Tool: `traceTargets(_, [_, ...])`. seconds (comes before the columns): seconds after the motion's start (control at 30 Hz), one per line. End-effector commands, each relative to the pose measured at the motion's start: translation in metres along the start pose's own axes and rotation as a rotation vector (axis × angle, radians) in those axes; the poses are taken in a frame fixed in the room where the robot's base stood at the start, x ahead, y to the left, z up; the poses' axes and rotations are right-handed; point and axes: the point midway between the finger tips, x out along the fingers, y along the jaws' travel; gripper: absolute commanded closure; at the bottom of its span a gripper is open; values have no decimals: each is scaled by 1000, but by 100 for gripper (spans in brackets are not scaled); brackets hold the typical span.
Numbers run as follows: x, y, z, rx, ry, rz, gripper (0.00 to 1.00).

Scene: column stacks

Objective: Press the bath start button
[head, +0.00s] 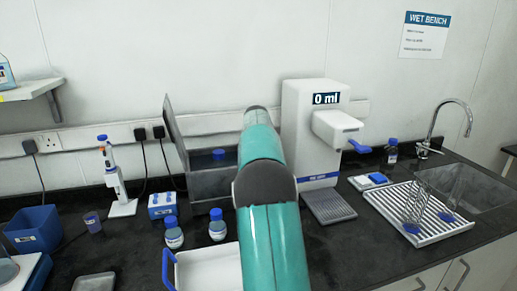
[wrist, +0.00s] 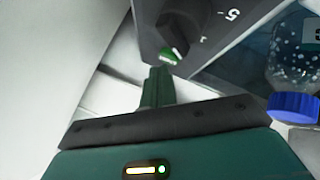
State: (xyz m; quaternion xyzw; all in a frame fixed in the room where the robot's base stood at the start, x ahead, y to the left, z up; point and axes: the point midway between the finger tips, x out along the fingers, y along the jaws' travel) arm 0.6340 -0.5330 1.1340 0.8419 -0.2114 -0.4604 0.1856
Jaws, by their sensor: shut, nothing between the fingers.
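The bath (head: 208,185) is a dark grey box with its lid raised, behind my teal arm in the head view. In the wrist view its grey front panel (wrist: 152,38) carries a black dial (wrist: 183,22) with a "5" mark. A small green button (wrist: 168,56) sits by the dial. My gripper (wrist: 159,72) is shut and empty, its fingertips right at the button's edge in the picture. I cannot tell whether they touch it. In the head view my arm hides the gripper and the bath's right part.
Blue-capped bottles (head: 173,233) stand before the bath, and one shows close on the right in the wrist view (wrist: 293,105). A white tray (head: 208,268) lies in front. A white dispenser (head: 300,115) reading "0 ml" stands right of my arm.

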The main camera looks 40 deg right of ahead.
Motion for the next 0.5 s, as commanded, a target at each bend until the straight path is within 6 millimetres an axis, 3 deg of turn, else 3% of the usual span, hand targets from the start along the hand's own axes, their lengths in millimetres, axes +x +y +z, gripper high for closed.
traceTargets(0.5, [3,-2,2,0,0,0,100])
